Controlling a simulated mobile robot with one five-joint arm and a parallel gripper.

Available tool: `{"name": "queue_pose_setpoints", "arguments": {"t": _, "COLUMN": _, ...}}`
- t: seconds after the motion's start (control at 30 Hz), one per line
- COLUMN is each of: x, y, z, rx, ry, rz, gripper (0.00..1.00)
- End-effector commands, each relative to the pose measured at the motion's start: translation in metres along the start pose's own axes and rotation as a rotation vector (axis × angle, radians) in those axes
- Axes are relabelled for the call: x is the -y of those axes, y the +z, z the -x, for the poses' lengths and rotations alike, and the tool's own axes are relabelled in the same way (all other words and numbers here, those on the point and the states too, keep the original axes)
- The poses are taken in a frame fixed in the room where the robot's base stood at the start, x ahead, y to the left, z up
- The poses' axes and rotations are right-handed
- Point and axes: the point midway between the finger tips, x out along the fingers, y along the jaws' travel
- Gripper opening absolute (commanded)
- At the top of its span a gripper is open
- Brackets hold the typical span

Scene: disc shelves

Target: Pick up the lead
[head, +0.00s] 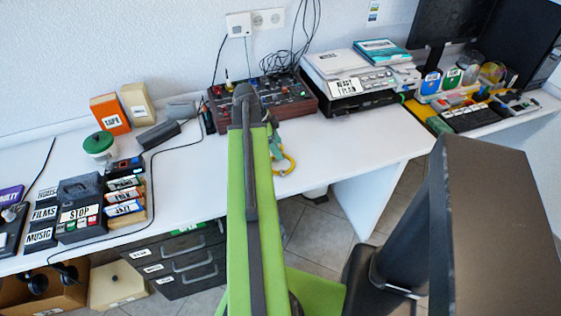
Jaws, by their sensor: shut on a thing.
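My green arm reaches up the middle of the head view, over the white desk (350,140), and ends in a dark rounded joint. The jaws of my gripper are not visible; the arm probably hides them. A teal and yellow looped thing (288,163) shows just right of the arm, low against the desk. It may be the lead, but it is partly hidden and I cannot tell. A thin black cable (152,165) also runs across the desk on the left, past the labelled boxes, and over the front edge.
A control panel with knobs (290,98) stands behind the arm. A printer-like machine (350,85) is right of it. Labelled boxes (80,215) and a green-lidded tub (100,148) crowd the left. Drawers (185,262) are below. The desk's right middle is clear.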

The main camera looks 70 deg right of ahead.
Motion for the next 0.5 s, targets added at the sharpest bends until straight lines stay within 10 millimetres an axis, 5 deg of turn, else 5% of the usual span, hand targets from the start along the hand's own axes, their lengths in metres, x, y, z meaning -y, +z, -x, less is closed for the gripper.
{"name": "queue_pose_setpoints", "arguments": {"t": 0.17, "x": 0.0, "y": 0.0, "z": 0.0, "rx": 0.0, "ry": 0.0, "rz": 0.0, "gripper": 0.21}}
{"name": "queue_pose_setpoints", "arguments": {"t": 0.5, "x": 0.0, "y": -0.004, "z": 0.011, "rx": 0.0, "ry": 0.0, "rz": 0.001, "gripper": 0.21}}
